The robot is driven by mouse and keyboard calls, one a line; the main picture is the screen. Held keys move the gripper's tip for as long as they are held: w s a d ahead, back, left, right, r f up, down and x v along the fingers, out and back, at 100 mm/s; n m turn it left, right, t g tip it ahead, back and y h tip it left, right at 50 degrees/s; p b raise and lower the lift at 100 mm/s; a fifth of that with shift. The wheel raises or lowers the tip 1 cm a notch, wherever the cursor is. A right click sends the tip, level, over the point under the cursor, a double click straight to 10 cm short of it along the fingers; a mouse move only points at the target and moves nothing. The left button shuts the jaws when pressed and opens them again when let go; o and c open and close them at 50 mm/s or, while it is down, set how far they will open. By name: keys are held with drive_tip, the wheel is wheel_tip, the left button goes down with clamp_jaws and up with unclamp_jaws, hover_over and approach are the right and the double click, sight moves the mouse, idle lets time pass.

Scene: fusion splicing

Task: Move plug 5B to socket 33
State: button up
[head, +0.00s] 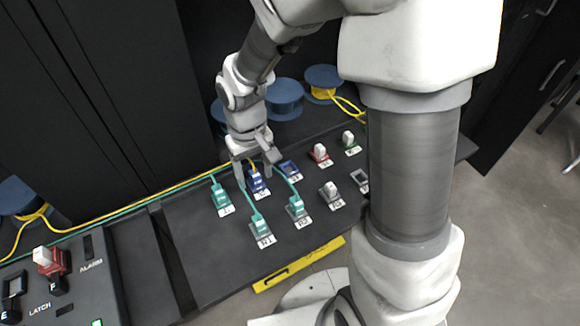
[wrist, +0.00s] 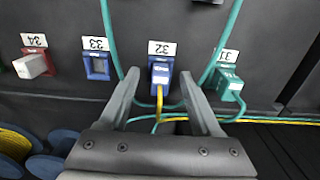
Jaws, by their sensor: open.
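A blue plug (wrist: 161,74) with a yellow cable sits in the socket labelled 32 in the wrist view. It also shows in the head view (head: 258,184). Its own marking is too small to read, so I cannot confirm that it is 5B. Socket 33 (wrist: 97,66) is blue and empty, left of the plug in the wrist view; in the head view it lies just right of it (head: 290,169). My gripper (wrist: 160,80) is open, with one finger on each side of the blue plug. I cannot tell whether the fingers touch it.
A teal plug (wrist: 229,84) sits in socket 31, close beside one finger. Socket 34 (wrist: 34,64) is red with a white piece in it. Teal cables run near both fingers. More teal plugs (head: 260,227) stand in the front row. Blue spools (head: 285,98) stand behind the panel.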

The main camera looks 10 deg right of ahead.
sight(253, 173)
idle(0.4)
clamp_jaws()
idle(1.1)
drive_tip(key=shift+r+p, duration=2.4)
drive_tip(key=shift+r, duration=0.65)
drive_tip(key=shift+a, duration=0.15)
